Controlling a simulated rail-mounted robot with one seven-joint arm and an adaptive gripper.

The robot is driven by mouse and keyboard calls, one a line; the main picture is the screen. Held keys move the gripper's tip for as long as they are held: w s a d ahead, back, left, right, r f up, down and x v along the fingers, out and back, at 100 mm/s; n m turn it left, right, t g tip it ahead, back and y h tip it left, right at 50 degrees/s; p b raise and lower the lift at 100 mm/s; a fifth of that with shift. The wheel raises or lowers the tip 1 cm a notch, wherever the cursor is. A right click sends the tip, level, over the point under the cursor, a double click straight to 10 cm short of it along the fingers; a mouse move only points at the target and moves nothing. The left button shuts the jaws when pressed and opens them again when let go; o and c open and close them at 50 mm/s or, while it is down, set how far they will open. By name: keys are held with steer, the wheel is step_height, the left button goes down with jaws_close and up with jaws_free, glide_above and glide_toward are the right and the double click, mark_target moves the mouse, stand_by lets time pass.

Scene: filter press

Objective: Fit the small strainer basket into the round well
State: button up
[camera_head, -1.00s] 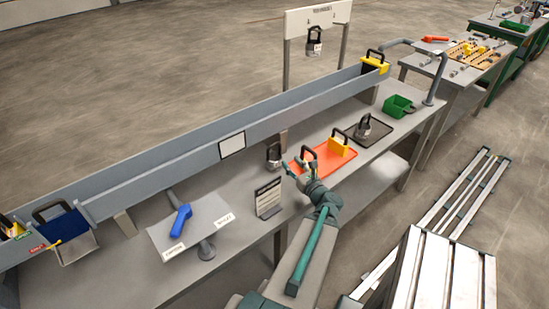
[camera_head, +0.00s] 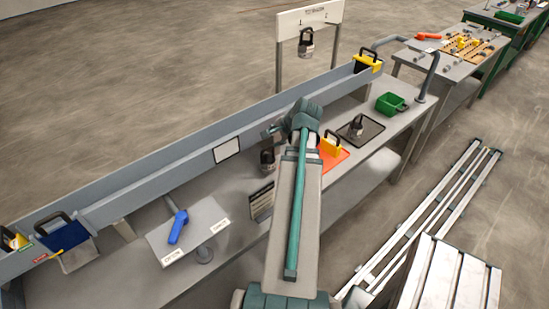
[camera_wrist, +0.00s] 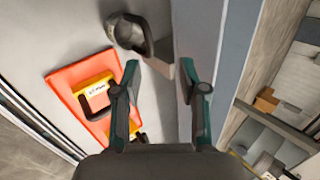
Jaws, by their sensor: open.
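My gripper (camera_wrist: 160,66) is open in the wrist view, with nothing between its fingers; in the head view my arm mostly hides it. It is above the bench, beside the long grey trough. A dark, round, basket-like piece with a handle (camera_head: 267,158) stands on the bench left of the orange tray; a dark round piece also shows ahead of the fingers in the wrist view (camera_wrist: 125,32). A similar piece stands on the black tray (camera_head: 371,136), and another hangs on the white-topped stand (camera_head: 306,42). I cannot tell which is the small strainer basket. I cannot make out the round well.
The orange tray (camera_wrist: 62,82) holds a yellow block with a black handle (camera_wrist: 95,92). The trough wall (camera_head: 180,168) runs along the bench's far side. A green bin (camera_head: 390,103) stands at the right, and a blue-handled lever (camera_head: 178,226) at the left.

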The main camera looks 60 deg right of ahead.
mark_target(268, 147)
steer(key=shift+n+g, duration=0.3)
steer(key=shift+n, duration=0.1)
steer(key=shift+w+d+f+p, duration=0.15)
steer(key=shift+w+f+p, duration=0.15)
steer(key=shift+f, duration=0.6)
steer(key=shift+w+d+f+p, duration=0.15)
steer(key=shift+w+f, duration=0.2)
steer(key=shift+f, duration=0.6)
steer(key=shift+w+d+f+p, duration=0.15)
steer(key=shift+w+f+p, duration=0.15)
steer(key=shift+f, duration=0.6)
steer(key=shift+p+x, duration=1.2)
steer(key=shift+x, duration=0.9)
steer(key=shift+w+d+f, duration=0.1)
steer(key=shift+w+f, duration=0.25)
jaws_close()
